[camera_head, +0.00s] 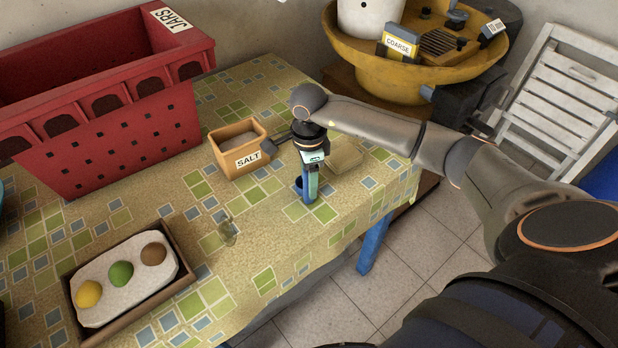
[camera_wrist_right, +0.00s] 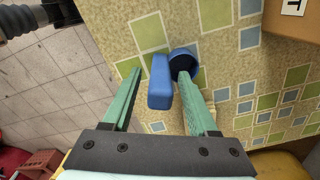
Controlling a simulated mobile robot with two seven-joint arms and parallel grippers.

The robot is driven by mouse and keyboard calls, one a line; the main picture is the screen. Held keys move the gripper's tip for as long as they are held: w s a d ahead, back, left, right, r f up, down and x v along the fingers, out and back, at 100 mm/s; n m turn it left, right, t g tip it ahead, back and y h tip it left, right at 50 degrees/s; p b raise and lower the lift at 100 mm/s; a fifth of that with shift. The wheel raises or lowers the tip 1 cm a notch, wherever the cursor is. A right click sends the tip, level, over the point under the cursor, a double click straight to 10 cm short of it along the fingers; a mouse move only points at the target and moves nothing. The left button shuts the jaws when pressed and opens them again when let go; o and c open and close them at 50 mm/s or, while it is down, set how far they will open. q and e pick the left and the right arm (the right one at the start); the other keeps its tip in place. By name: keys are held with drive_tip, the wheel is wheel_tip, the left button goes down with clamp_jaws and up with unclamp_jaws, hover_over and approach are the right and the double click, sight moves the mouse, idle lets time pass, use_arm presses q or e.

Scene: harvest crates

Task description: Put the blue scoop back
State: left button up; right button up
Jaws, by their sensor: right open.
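The blue scoop (camera_head: 304,186) is near the table's front edge, partly hidden by my right gripper (camera_head: 311,192) in the head view. In the right wrist view its blue handle (camera_wrist_right: 160,84) lies between the two green fingers of the open right gripper (camera_wrist_right: 159,78), with gaps on both sides. The scoop's round cup (camera_wrist_right: 184,58) is at the tip of the right-hand finger, which overlaps it; I cannot tell whether they touch. The wooden salt box (camera_head: 238,160), labelled SALT, stands left of the gripper. My left gripper is not in view.
A red crate (camera_head: 130,140) stands at the back left. A tray (camera_head: 180,262) with three coloured balls is at the front left. A small glass-like item (camera_head: 228,232) stands between tray and gripper. A yellow basin (camera_head: 375,75) is behind my right arm.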

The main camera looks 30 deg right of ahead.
wheel_tip(320, 180, up, 12)
drive_tip(key=shift+r+b, duration=0.15)
drive_tip(key=shift+b, duration=0.2)
idle(0.4)
